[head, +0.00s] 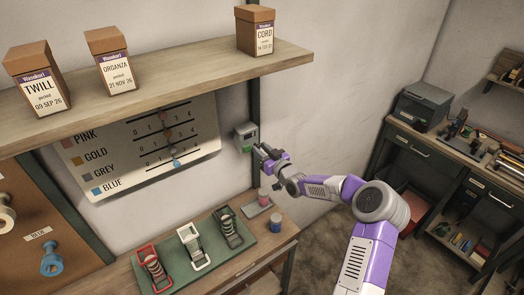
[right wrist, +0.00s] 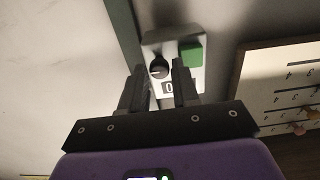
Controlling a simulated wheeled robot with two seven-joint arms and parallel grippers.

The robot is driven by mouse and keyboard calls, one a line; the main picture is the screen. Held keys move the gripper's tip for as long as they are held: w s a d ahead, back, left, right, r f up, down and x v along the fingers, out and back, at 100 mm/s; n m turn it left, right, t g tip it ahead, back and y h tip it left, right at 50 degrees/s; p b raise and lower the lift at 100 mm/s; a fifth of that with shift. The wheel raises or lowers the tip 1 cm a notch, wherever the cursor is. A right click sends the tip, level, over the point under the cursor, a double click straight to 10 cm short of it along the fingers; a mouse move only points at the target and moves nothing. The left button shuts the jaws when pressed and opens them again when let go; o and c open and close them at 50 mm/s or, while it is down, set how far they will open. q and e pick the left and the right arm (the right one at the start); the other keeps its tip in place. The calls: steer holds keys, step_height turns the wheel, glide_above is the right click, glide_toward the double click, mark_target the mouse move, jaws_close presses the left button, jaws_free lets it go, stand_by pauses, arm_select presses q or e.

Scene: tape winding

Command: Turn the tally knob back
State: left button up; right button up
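The tally box (head: 245,136) is a small grey-white unit on the dark green wall post, above the lower bench. In the right wrist view it has a round dark knob (right wrist: 159,70) with a pale mark, a green block (right wrist: 192,54) beside it and a small counter window (right wrist: 168,87) that seems to read 0. My right gripper (head: 262,154) is just in front of the box. In the right wrist view its two fingers (right wrist: 160,76) are apart, with the knob showing between the tips; I cannot tell whether they touch it. My left gripper is out of view.
A chart board (head: 145,145) with sliding markers hangs left of the box. The upper shelf (head: 170,80) carries several labelled cartons. A side workbench (head: 440,150) stands at right.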

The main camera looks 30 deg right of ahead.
jaws_close()
steer(key=shift+a+f+n+b, duration=0.1)
steer(key=shift+f+n+b, duration=0.05)
steer(key=shift+n+b, duration=9.65)
steer(key=shift+m+b, duration=0.7)
steer(key=shift+b, duration=0.25)
steer(key=shift+o, duration=2)
jaws_free()
